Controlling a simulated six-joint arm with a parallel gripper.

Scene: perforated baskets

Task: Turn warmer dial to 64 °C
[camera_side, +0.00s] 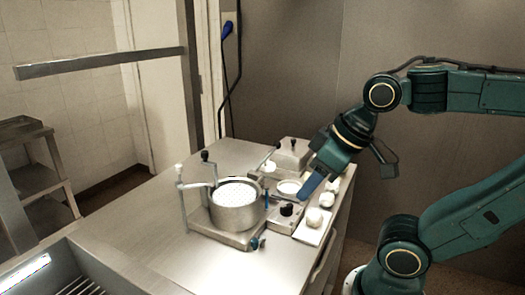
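A black knob (287,209), which looks like the warmer dial, stands on a low metal unit (283,224) on the steel table. Its markings are too small to read. My gripper (311,187) points down and left from the arm, above and a little right of the black knob, and seems apart from it. Its blue fingers show almost edge-on, so I cannot tell whether they are open or shut. A round metal pot (237,217) with a pale perforated inside stands left of the knob. A small blue-and-dark knob (257,243) sits at the front of its base.
Several white rounded items (314,217) lie along the table's right side, close to the gripper. A metal box with a handle (292,157) stands behind. Upright posts with knobs (181,195) rise beside the pot. The table's front left (150,240) is clear.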

